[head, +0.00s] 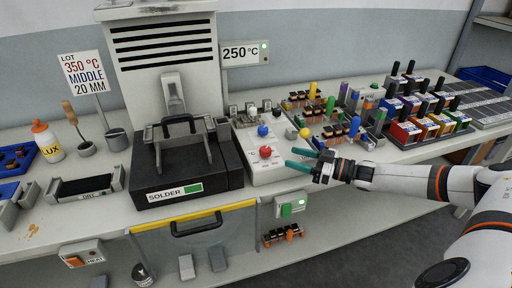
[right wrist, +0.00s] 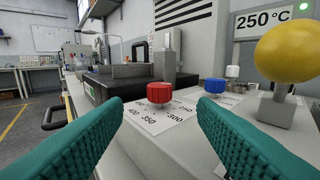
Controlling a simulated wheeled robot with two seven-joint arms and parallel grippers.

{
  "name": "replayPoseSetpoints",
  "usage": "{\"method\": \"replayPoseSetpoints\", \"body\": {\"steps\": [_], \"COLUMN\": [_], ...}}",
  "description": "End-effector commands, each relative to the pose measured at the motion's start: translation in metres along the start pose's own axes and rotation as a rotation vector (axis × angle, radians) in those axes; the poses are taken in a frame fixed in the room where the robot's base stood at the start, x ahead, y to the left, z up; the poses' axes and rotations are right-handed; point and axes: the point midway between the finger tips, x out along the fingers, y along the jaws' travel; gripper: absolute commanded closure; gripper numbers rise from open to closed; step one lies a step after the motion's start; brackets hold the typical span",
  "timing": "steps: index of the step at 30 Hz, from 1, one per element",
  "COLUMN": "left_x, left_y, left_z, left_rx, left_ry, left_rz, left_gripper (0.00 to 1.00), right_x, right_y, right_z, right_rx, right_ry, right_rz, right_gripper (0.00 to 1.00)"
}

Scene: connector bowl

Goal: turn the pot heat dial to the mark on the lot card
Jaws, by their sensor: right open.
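The lot card (head: 84,75) reads 350 °C, MIDDLE, 20 MM. The red heat dial (head: 265,152) sits on the pale control box right of the black solder pot (head: 185,170). In the right wrist view the red dial (right wrist: 167,93) stands over a printed scale with 400, 350, 300 and 250; its pointer cannot be made out. The display (head: 241,53) reads 250 °C. My right gripper (head: 297,158) is open and empty, just right of the red dial. Its teal fingers (right wrist: 160,110) lie either side of the dial in the wrist view, apart from it. My left gripper is not in view.
A blue knob (head: 262,131) stands behind the red dial. A yellow ball-topped knob (head: 305,133) stands close to my right gripper. Trays of connectors (head: 330,115) and coloured boxes (head: 405,132) fill the bench to the right.

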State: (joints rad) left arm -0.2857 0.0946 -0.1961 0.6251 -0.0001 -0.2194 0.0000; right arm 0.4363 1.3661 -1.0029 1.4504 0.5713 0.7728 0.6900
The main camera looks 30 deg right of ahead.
Motion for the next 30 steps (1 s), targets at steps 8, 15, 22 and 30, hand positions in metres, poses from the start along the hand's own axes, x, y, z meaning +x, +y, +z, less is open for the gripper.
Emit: {"method": "replayPoseSetpoints", "body": {"steps": [8,15,22,30], "left_x": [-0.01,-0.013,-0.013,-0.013], "left_y": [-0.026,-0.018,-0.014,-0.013], "left_z": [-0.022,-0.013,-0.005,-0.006], "left_rx": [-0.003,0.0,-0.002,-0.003], "left_ry": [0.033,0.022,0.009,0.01], "left_rz": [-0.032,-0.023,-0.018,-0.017], "left_gripper": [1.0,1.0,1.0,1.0], "right_x": [0.057,0.095,0.107,0.107], "right_y": [0.001,0.001,0.001,0.001], "right_z": [0.003,0.002,0.001,0.0], "right_rx": [0.0,0.001,-0.001,-0.001], "right_ry": [-0.006,-0.003,0.0,0.0], "right_rz": [0.003,0.001,0.001,0.001], "right_gripper": [0.48,0.48,0.48,0.53]}}
